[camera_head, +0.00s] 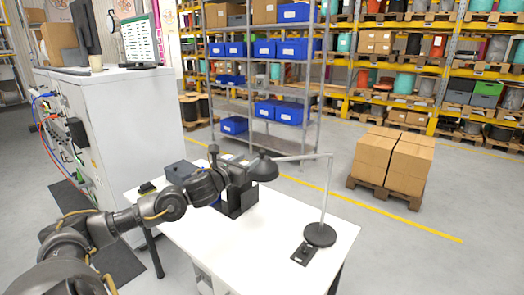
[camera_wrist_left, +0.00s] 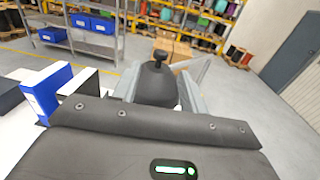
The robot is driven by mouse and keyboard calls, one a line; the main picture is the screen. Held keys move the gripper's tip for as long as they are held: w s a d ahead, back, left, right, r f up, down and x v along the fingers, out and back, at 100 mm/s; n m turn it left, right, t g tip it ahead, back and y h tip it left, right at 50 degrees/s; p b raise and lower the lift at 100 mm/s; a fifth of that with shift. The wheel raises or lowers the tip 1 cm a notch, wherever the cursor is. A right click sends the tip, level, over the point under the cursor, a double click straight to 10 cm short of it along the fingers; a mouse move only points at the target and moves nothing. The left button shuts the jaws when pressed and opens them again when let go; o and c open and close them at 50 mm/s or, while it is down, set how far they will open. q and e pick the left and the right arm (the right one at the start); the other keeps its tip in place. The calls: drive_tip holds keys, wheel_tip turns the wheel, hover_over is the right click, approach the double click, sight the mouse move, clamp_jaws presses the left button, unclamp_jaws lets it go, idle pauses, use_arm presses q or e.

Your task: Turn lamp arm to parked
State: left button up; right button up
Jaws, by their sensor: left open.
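The desk lamp stands on the white table with a round dark base (camera_head: 320,235), a thin grey pole and a light grey lamp arm (camera_head: 303,157) reaching left from the pole top. Its dark lamp head (camera_head: 263,170) hangs at the arm's left end. My left gripper (camera_head: 250,174) is at the lamp head. In the left wrist view, the lamp head (camera_wrist_left: 157,85) with a small knob on top sits between my two open grey fingers (camera_wrist_left: 158,92). I cannot tell whether they touch it. The lamp arm shows partly behind the right finger. My right gripper is out of view.
The white table (camera_head: 265,245) carries a small dark plate (camera_head: 304,253) by the lamp base and dark boxes (camera_head: 180,171) at its back left. A blue binder (camera_wrist_left: 44,96) stands left of my fingers. Boxes on a pallet (camera_head: 393,160) and shelves stand beyond.

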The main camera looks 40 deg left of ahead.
sight(261, 151)
use_arm(q)
drive_tip(key=w+p, duration=0.1)
drive_tip(key=w, duration=0.1)
drive_tip(key=w+p, duration=0.1)
drive_tip(key=w, duration=0.2)
drive_tip(key=w+p, duration=0.1)
drive_tip(key=w, duration=0.2)
drive_tip(key=shift+w+a+r+p, duration=0.1)
drive_tip(key=shift+w+a+p, duration=0.15)
drive_tip(key=shift+a+p, duration=0.15)
drive_tip(key=shift+w, duration=0.5)
clamp_jaws()
